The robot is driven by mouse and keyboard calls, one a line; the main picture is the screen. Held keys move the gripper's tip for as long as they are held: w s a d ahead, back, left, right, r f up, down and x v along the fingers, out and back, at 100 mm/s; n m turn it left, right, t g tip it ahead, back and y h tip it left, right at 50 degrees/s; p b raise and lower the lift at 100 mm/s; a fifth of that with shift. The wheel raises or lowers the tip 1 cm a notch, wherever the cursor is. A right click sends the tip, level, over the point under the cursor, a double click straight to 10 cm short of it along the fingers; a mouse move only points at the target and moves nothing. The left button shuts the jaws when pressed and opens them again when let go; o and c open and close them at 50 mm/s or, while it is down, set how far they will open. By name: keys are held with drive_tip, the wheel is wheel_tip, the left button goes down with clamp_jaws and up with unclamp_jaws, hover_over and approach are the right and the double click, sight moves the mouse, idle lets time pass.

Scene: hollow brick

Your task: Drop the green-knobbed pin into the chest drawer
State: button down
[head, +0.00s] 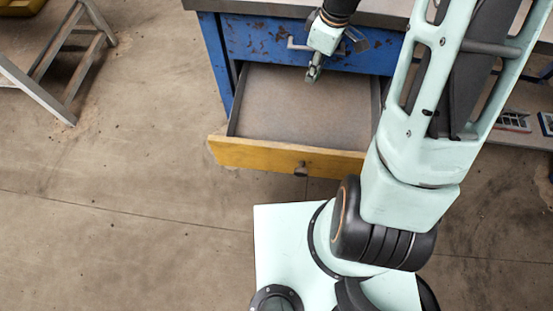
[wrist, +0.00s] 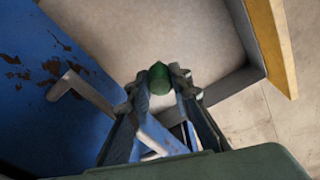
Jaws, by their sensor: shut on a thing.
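In the wrist view, the green knob (wrist: 159,78) of the pin shows between the fingertips of my gripper (wrist: 158,92), which is shut on it. The rest of the pin is hidden or cannot be told apart. In the head view, my gripper (head: 314,74) is over the back part of the open chest drawer (head: 287,157); the pin is too small to make out there. The drawer has a yellow front with a round dark knob and a bare grey-brown floor. In the wrist view, the drawer floor (wrist: 205,40) lies behind the green knob.
The blue, rust-chipped chest (head: 262,40) stands behind the drawer, with a grey bar handle (wrist: 85,92) close to my gripper. A grey worktop (head: 375,17) covers it. A grey metal frame (head: 62,62) stands at left. The floor left of the drawer is clear.

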drive_tip(key=shift+f+b, duration=2.55)
drive_tip(key=shift+f, duration=0.6)
drive_tip(key=c, duration=1.7)
unclamp_jaws()
drive_tip(key=shift+r, duration=0.1)
drive_tip(key=r, duration=0.4)
drive_tip(key=d+r, duration=0.1)
drive_tip(key=r, duration=0.7)
drive_tip(key=shift+s+d, duration=0.15)
drive_tip(key=shift+s, duration=0.2)
drive_tip(key=shift+d+f, duration=0.1)
drive_tip(key=shift+f, duration=0.05)
